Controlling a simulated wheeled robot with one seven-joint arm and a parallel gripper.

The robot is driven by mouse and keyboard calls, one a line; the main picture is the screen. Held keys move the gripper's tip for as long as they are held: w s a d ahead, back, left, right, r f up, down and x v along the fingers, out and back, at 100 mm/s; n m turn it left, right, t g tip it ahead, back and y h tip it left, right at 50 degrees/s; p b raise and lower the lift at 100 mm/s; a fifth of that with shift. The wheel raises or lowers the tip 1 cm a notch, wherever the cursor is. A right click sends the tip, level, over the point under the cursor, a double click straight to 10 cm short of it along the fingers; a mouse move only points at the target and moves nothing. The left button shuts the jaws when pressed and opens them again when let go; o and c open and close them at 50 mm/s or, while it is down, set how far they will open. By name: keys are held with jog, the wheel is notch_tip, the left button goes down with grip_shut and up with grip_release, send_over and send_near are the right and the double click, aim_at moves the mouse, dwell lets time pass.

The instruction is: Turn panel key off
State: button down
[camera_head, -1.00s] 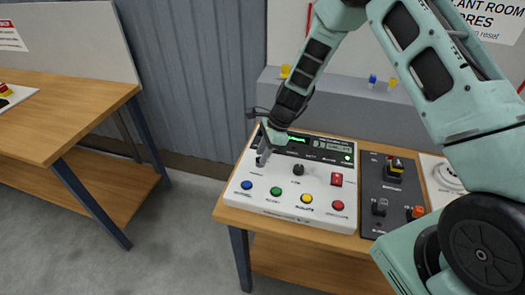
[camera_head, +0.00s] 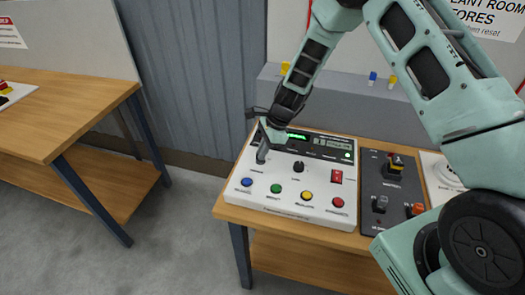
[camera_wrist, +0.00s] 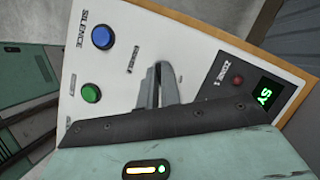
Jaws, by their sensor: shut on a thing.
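The white control panel (camera_head: 318,177) lies on a wooden bench. My gripper (camera_head: 262,156) points down at the panel's upper left, where the key sits. In the wrist view my gripper's fingers (camera_wrist: 163,88) are close together over the spot beside a partly covered "PANEL" label, shut on the panel key. The key itself is hidden by the fingers, so its angle cannot be seen. The lit green display (camera_head: 298,137) is right of the gripper and also shows in the wrist view (camera_wrist: 266,97).
Near the gripper are a blue button (camera_head: 247,182), a green button (camera_head: 276,188), a black knob (camera_head: 298,167) and a red switch (camera_head: 337,176). Yellow (camera_head: 307,196) and red (camera_head: 338,202) buttons sit along the front. A dark panel (camera_head: 375,215) lies to the right.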

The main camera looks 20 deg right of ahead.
jog(key=n, duration=0.2)
jog(key=n+g+b, duration=0.1)
jog(key=n, duration=0.1)
jog(key=n+g+b, duration=0.1)
jog(key=shift+w+n, duration=0.25)
jog(key=shift+n, duration=0.15)
jog(key=n+g+h+b, duration=0.1)
jog(key=n, duration=0.1)
jog(key=n+b, duration=0.1)
jog(key=n, duration=0.2)
jog(key=shift+w+a+g+h, duration=0.1)
jog(key=shift+g+h, duration=0.3)
jog(key=shift+n, duration=0.4)
jog(key=c, duration=1.6)
grip_release()
jog(key=shift+r, duration=0.15)
jog(key=b+v, duration=0.4)
jog(key=v, duration=1.3)
jog(key=shift+w+r, duration=0.1)
